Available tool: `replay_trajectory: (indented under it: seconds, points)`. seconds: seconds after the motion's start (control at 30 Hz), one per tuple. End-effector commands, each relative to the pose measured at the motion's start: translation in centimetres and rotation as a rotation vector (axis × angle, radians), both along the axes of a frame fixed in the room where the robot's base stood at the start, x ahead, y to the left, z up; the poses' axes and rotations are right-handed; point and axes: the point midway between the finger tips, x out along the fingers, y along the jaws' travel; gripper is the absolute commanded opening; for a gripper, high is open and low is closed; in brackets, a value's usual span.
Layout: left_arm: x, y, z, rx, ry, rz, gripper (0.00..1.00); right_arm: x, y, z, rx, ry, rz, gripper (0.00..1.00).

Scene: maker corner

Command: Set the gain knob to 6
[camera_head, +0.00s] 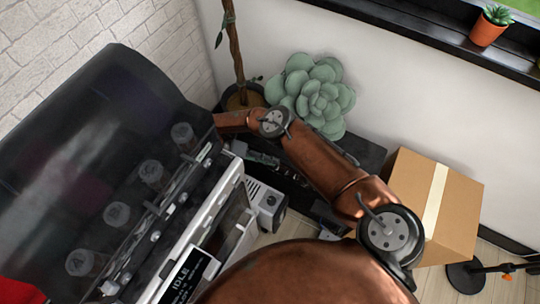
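I cannot make out a gain knob or a number scale with certainty. A small grey box (266,204) with slots and a dark round spot on its face stands low beside the white machine, partly covered. My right arm's copper links run from the bottom edge, bend at the right, and reach back to the upper left. The arm's far end goes out of sight beside the dark cover. The fingers of my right gripper cannot be told apart there. My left gripper is not in view.
A white machine (228,186) with a dark see-through cover (95,110) and an IDLE display (186,276) fills the left. A black shelf (362,152) bears a green succulent (316,92). A cardboard box (458,200) stands at right. A potted plant (487,30) sits on the windowsill.

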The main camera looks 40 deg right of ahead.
Motion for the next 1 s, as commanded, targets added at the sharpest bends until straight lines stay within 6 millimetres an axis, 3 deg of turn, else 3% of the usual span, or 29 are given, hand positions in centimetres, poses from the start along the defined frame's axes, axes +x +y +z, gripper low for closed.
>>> replay_trajectory:
  seconds: [0.1, 0.23, 0.77, 0.87, 1.0]
  points:
    - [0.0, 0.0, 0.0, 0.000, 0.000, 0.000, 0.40, 0.1, 0.0, 2.3, 0.000, -0.001, 0.004, 0.21]
    - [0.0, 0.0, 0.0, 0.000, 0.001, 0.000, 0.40, 0.1, 0.1, 3.8, 0.000, -0.001, 0.003, 0.21]
    - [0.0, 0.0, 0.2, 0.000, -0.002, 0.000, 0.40, 0.0, 0.1, 5.2, 0.002, -0.004, 0.001, 0.21]
    - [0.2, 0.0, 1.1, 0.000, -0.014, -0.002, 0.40, 0.1, 0.1, 7.3, 0.002, -0.019, 0.001, 0.21]
    - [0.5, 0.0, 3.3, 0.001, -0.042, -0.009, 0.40, 0.3, 0.1, 13.1, 0.002, -0.059, 0.002, 0.21]
